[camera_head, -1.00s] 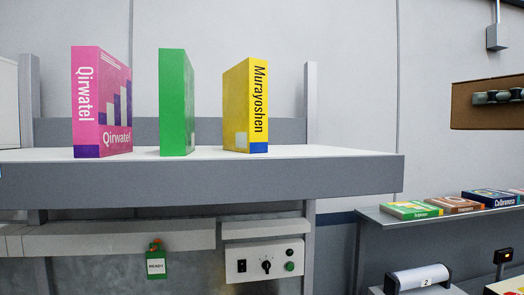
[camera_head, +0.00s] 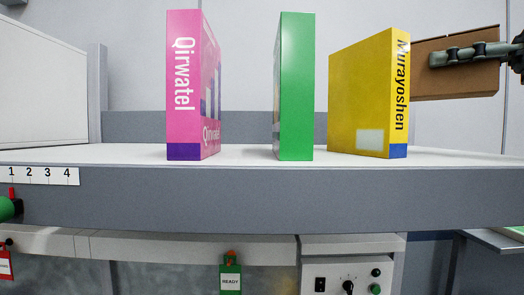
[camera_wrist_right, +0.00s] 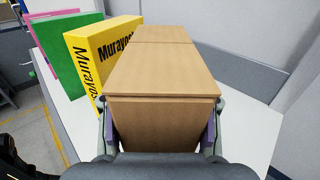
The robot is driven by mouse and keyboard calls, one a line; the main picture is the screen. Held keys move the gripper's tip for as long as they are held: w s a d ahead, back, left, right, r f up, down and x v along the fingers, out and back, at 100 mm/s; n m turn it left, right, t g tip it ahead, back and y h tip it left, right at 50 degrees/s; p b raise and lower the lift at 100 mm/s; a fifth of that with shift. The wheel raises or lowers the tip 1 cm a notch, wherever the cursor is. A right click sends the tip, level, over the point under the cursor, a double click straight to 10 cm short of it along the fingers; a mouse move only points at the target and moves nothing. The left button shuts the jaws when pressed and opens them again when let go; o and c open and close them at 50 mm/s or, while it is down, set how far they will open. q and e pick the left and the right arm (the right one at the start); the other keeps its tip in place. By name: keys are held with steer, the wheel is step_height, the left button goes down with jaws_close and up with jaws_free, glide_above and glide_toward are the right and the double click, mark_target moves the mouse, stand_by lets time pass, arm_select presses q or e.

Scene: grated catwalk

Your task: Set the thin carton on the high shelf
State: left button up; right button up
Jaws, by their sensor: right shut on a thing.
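My right gripper (camera_head: 462,54) is shut on a thin brown cardboard carton (camera_head: 440,82), at the right of the head view. The yellow Murayoshen box partly hides the carton there. In the right wrist view the carton (camera_wrist_right: 160,75) lies between the two fingers and extends away from them, above or on the white shelf top; I cannot tell if it touches. The high shelf (camera_head: 240,193) has a grey front edge and a pale top. My left gripper is out of view.
Upright on the shelf stand a pink Qirwatel box (camera_head: 184,85), a green box (camera_head: 297,85) and the yellow Murayoshen box (camera_head: 368,95). The yellow box is close beside the carton. A white panel (camera_head: 40,85) stands left. A grey back strip (camera_wrist_right: 235,65) borders the shelf top.

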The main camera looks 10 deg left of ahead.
mark_target(464, 97)
steer(key=v, duration=0.4)
steer(key=shift+d+f, duration=0.1)
steer(key=shift+d, duration=0.2)
steer(key=f, duration=0.1)
steer(key=a+f, duration=0.1)
steer(key=w+f, duration=0.1)
steer(key=shift+a+f, duration=0.2)
steer(key=shift+a, duration=0.15)
steer(key=shift+w+a+f+b, duration=0.15)
steer(key=shift+f, duration=0.2)
steer(key=shift+w+a+f+b, duration=0.15)
steer(key=shift+a+f, duration=0.05)
steer(key=shift+f, duration=0.2)
steer(key=shift+d+f, duration=0.2)
steer(key=shift+f, duration=0.2)
steer(key=f, duration=0.4)
steer(key=shift+s+d, duration=0.2)
steer(key=shift+s, duration=0.15)
steer(key=shift+w, duration=0.1)
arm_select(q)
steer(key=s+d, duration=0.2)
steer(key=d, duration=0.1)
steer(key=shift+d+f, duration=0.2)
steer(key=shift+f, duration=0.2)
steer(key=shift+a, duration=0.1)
arm_select(e)
steer(key=shift+f, duration=0.1)
